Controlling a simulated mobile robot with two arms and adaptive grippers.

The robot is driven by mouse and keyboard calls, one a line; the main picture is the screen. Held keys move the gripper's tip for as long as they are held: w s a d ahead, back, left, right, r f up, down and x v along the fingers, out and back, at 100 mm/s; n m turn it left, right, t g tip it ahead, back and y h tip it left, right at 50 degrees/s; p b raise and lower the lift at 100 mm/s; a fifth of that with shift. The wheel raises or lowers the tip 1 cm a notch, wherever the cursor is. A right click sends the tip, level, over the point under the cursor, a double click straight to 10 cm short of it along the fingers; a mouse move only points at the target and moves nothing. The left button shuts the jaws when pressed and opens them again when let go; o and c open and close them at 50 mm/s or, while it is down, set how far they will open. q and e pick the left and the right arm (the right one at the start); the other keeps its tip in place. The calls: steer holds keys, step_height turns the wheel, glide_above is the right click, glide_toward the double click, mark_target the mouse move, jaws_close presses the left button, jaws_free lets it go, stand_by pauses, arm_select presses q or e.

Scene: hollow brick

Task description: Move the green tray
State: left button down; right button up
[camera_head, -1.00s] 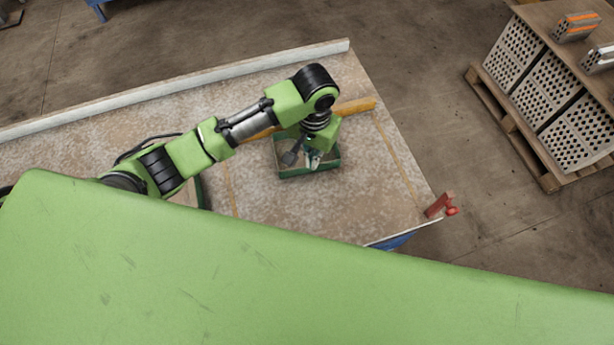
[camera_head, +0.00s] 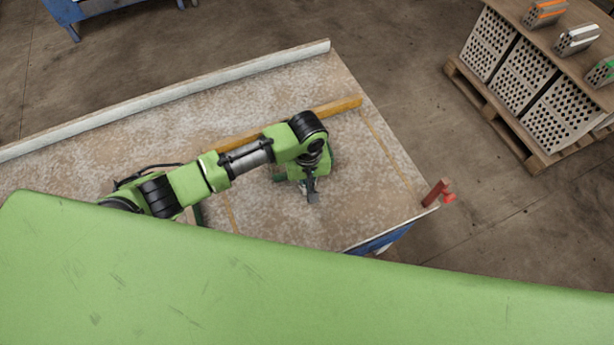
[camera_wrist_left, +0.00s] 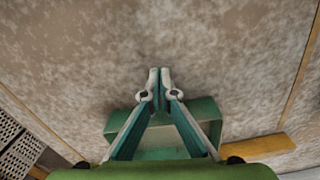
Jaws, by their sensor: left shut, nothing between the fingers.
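The green tray (camera_head: 279,177) sits on the worktable, mostly hidden under my left wrist in the head view. In the left wrist view the tray (camera_wrist_left: 206,107) shows behind and between the fingers, its near part covered by the gripper body. My left gripper (camera_head: 313,197) points down, its tips just past the tray's front side in the head view. In the wrist view its two fingertips (camera_wrist_left: 160,72) meet with nothing between them, over bare tabletop beyond the tray. I cannot tell their height above the table. My right gripper is not in view.
A yellow wooden bar (camera_head: 340,107) lies behind the tray. A red clamp-like piece (camera_head: 436,193) is at the table's right corner. Another green edge (camera_head: 198,215) shows beside my arm. Hollow bricks (camera_head: 520,75) stand on a pallet at right. Tabletop right of the tray is clear.

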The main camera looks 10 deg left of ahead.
arm_select(q)
steer(key=w, duration=0.1)
steer(key=w+a, duration=0.1)
steer(key=w, duration=0.1)
steer(key=shift+w+a+f, duration=0.15)
steer(key=shift+w+a, duration=0.1)
steer(key=shift+w, duration=0.15)
steer(key=shift+w+a+p, duration=0.25)
steer(key=shift+w, duration=0.4)
steer(key=shift+w+a+p, duration=0.2)
steer(key=shift+w, duration=0.4)
steer(key=shift+w+a, duration=0.2)
steer(key=shift+w, duration=0.1)
